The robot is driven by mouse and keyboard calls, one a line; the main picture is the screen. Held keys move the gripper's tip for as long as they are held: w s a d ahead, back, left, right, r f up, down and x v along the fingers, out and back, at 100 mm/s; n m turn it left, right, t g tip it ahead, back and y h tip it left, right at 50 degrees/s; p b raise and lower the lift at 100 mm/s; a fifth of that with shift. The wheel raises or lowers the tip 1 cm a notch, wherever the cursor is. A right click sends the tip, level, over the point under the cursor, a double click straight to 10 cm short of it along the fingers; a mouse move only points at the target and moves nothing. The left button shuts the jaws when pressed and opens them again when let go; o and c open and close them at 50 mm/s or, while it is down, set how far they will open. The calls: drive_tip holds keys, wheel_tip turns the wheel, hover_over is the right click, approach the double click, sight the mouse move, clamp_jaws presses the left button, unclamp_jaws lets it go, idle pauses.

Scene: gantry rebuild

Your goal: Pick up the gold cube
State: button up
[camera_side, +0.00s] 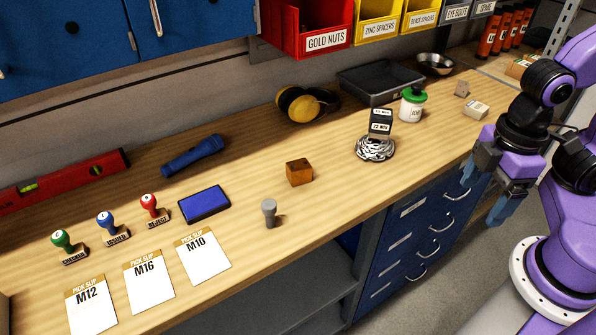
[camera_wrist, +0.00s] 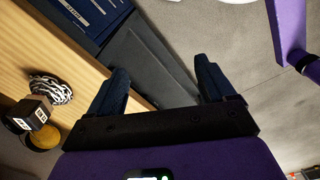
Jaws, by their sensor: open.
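The gold cube (camera_side: 299,172) is a small orange-brown block resting on the wooden bench, near the middle of the side view. I do not see it in the wrist view. My gripper (camera_side: 480,203) is at the right of the side view, by the bench's front edge and well to the right of the cube. In the wrist view my gripper (camera_wrist: 162,72) has its two dark blue fingers wide apart with nothing between them.
A grey knob (camera_side: 269,212) and a blue ink pad (camera_side: 204,204) are near the cube. Yellow earmuffs (camera_side: 309,103) lie behind it. Drawers (camera_side: 414,228) are below the bench.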

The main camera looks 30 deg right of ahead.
drive_tip(key=n+t+h, duration=0.3)
drive_tip(key=n+t, duration=1)
drive_tip(key=n, duration=0.8)
approach(302, 172)
drive_tip(key=x, duration=0.6)
drive_tip(key=shift+w, duration=0.15)
drive_tip(key=shift+x, duration=2.75)
drive_tip(key=c, duration=1.2)
